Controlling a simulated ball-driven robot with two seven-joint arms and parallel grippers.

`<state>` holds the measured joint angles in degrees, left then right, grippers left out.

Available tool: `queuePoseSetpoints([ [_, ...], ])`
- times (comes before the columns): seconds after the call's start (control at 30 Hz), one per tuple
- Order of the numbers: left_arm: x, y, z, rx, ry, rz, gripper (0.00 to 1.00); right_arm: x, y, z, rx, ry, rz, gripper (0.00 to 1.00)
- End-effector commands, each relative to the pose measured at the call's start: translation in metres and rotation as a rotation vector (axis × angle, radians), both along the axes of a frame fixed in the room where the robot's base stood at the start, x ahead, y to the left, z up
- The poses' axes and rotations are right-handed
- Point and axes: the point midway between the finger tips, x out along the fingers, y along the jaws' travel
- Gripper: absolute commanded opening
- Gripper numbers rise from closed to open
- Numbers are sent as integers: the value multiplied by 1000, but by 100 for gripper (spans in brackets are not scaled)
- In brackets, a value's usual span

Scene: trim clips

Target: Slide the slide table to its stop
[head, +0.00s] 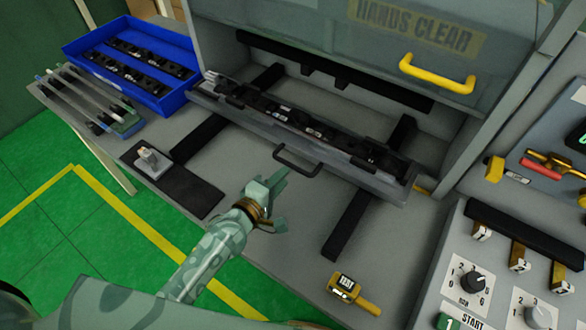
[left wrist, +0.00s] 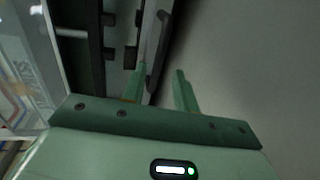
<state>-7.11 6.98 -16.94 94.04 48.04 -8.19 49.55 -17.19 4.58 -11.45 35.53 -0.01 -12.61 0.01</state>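The slide table (head: 272,129) is a long grey tray carrying a row of black clips. It sits across two black rails, partly out in front of the machine opening. Its dark bar handle (head: 297,161) is on the front edge; the handle also shows in the left wrist view (left wrist: 157,50). My left gripper (head: 283,200) is just in front of the handle, over the grey bench. Its two fingers are apart in the left wrist view (left wrist: 160,72), with the handle appearing between or just beyond their tips. I cannot tell whether they touch it. My right gripper is not in view.
A blue bin (head: 133,60) with black clips stands at the back left. A small fixture on a black pad (head: 172,183) is at the left. A yellow tagged tool (head: 352,293) lies at the front. The guard door (head: 400,40) is raised above. A control panel (head: 500,270) is at the right.

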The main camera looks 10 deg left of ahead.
Motion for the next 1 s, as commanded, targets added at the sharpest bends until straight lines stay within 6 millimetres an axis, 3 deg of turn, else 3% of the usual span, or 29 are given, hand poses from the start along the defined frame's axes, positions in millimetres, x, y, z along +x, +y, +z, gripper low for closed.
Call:
queuePoseSetpoints([
  [0.1,24,-10,-7,0,0,0,29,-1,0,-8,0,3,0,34],
  [0.3,47,-20,-12,2,0,-1,29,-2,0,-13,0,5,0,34],
  [0.67,53,-22,-12,3,0,-2,29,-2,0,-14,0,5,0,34],
  [0.8,52,-22,-12,3,0,-1,0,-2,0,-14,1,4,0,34],
  [1.0,56,-22,-13,3,1,-2,0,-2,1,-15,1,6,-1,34],
])
